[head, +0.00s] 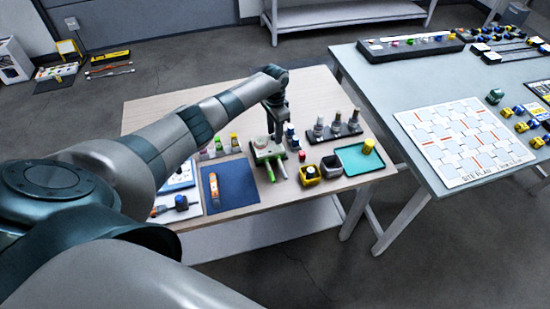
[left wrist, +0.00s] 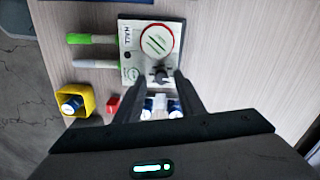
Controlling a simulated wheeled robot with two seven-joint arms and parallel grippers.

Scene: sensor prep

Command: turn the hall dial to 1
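The hall device (left wrist: 130,72) is a pale box marked HALL, with a round, red-rimmed face (left wrist: 157,40) and a small dark knob (left wrist: 160,73) below it. It also shows in the head view (head: 262,156), partly behind my left gripper (head: 275,134). Numbers around the knob are too small to read. In the left wrist view my left gripper (left wrist: 152,84) is open, its two dark fingers spread on either side of the knob's line. I cannot tell whether they touch the knob. My right gripper is not in view.
Green and white sticks (left wrist: 92,39) reach out from the device. A yellow-black container (head: 309,176), a teal tray (head: 352,160), a dark stand with several grey pieces (head: 335,134) and a blue mat (head: 232,190) crowd the wooden table. Its back part (head: 315,90) is clear.

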